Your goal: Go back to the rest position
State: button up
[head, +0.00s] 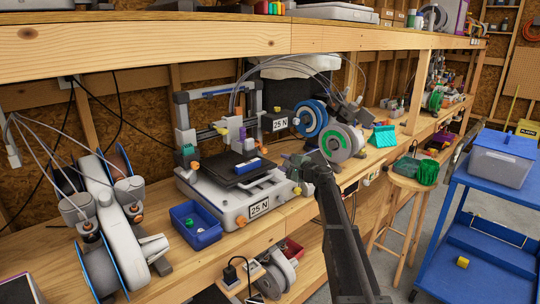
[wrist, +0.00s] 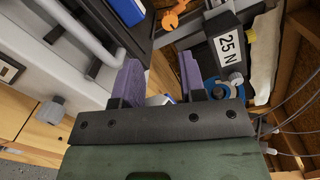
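My gripper (head: 300,162) is in front of the right side of the 3D printer (head: 215,200) labelled 25 N, above the bench's front part. In the wrist view its two purple fingers (wrist: 160,75) stand apart with a clear gap, and nothing is seen held between them. The dark print bed (head: 232,172) lies left of my gripper and carries a blue-and-white block (head: 248,166). The bed's edge and the blue item also show at the top left of the wrist view. I cannot tell the exact distance from the fingers to the printer.
Right of my gripper stand filament spools, one blue (head: 311,118) and one green and grey (head: 341,143). A blue bin (head: 195,226) sits at the printer's front left. A wooden stool (head: 400,205) and blue cart (head: 490,190) stand right. The upper shelf (head: 150,38) hangs above.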

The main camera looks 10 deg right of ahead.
jog(key=s+a+f+n+g+h+p, duration=0.15)
jog(key=s+f+n+g, duration=0.25)
jog(key=s, duration=0.5)
jog(key=s+a+f+n+g+h, duration=0.1)
jog(key=s+a+f+n+g, duration=0.25)
jog(key=s, duration=0.45)
jog(key=s+a+f+n+g+h, duration=0.1)
jog(key=s+a+f+n+g, duration=0.2)
jog(key=s, duration=0.6)
jog(key=s+f+n+g+h+p, duration=0.1)
jog(key=s+n+g+h+p, duration=0.2)
jog(key=s, duration=1.7)
jog(key=n+g+h, duration=0.1)
jog(key=h, duration=0.2)
jog(key=shift+s+d+f+n, duration=0.25)
jog(key=shift+s+n, duration=0.1)
